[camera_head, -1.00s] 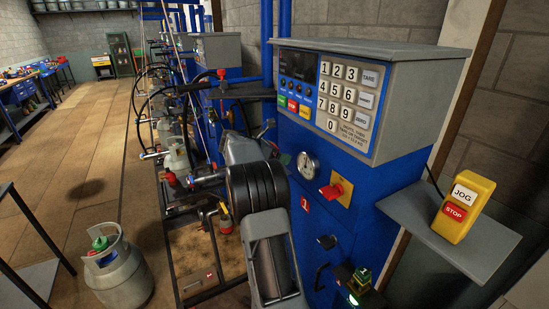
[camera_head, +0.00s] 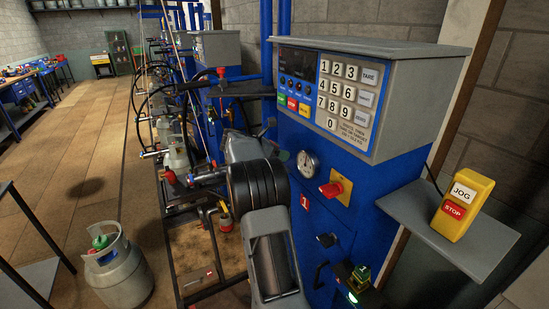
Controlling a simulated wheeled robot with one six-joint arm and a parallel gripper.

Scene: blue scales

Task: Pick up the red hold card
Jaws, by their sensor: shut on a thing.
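My arm rises from the bottom centre to a dark ribbed joint, with a grey link beyond it. My gripper at its far end is hidden behind my own arm, so its jaws and anything in them do not show. I cannot make out a red hold card for certain. A small red and white tag (camera_head: 209,274) shows low on the dark frame left of my arm; its wording is too small to read.
A blue scale cabinet (camera_head: 345,215) with a keypad (camera_head: 345,95) and red switch (camera_head: 337,188) stands right of my arm. A yellow jog/stop box (camera_head: 463,206) sits on a grey shelf (camera_head: 425,222). A gas cylinder (camera_head: 117,270) stands left. The left floor is mostly clear.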

